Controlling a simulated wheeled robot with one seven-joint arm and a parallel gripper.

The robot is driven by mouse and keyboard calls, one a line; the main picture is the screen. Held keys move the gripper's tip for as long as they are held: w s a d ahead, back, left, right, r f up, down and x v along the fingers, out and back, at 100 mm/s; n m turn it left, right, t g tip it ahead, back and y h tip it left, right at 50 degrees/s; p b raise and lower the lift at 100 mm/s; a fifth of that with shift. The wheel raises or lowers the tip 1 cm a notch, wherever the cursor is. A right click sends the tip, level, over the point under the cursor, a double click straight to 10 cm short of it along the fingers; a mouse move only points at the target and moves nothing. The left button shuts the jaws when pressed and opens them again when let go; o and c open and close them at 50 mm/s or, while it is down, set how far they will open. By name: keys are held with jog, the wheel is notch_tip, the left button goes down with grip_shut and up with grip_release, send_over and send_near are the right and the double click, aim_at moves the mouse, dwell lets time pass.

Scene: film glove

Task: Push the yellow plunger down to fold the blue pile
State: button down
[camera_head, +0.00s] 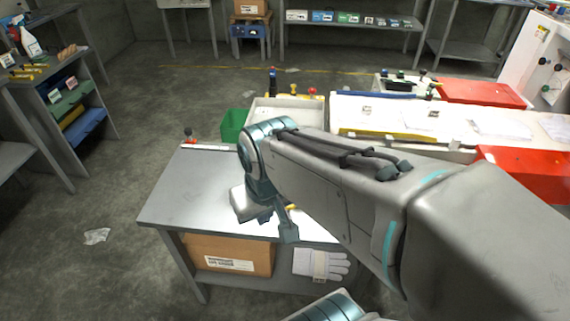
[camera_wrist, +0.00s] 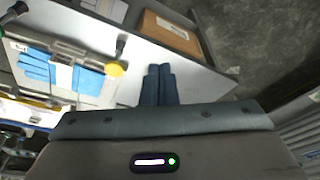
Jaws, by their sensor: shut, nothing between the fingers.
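The yellow plunger (camera_wrist: 114,70) shows as a round yellow knob in the wrist view, left of my fingertips and apart from them. The blue pile (camera_wrist: 37,68) lies at the left of the wrist view on a pale plate. More blue (camera_wrist: 87,82) shows between it and the knob. My gripper (camera_wrist: 158,70) is shut and empty, its two dark fingers side by side over the bare table top. In the head view my gripper (camera_head: 289,232) hangs near the front of the grey table (camera_head: 185,190). A small yellow bit (camera_head: 291,207) shows beside it there; my arm hides most of the blue pile.
A cardboard box (camera_head: 228,254) and white gloves (camera_head: 320,264) sit below the table top. A green bin (camera_head: 233,125) and white benches (camera_head: 380,115) are behind. The table's left part is clear.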

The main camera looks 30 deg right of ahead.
dwell(0.3)
jog(key=w+d+r+m+g+p, duration=0.1)
jog(key=w+d+m, duration=0.5)
jog(key=w+d, duration=0.6)
jog(key=shift+m+g, duration=0.3)
jog(key=shift+g, duration=0.6)
notch_tip(320, 180, down, 14)
jog(key=shift+a+r+p, duration=0.1)
jog(key=shift+p, duration=0.4)
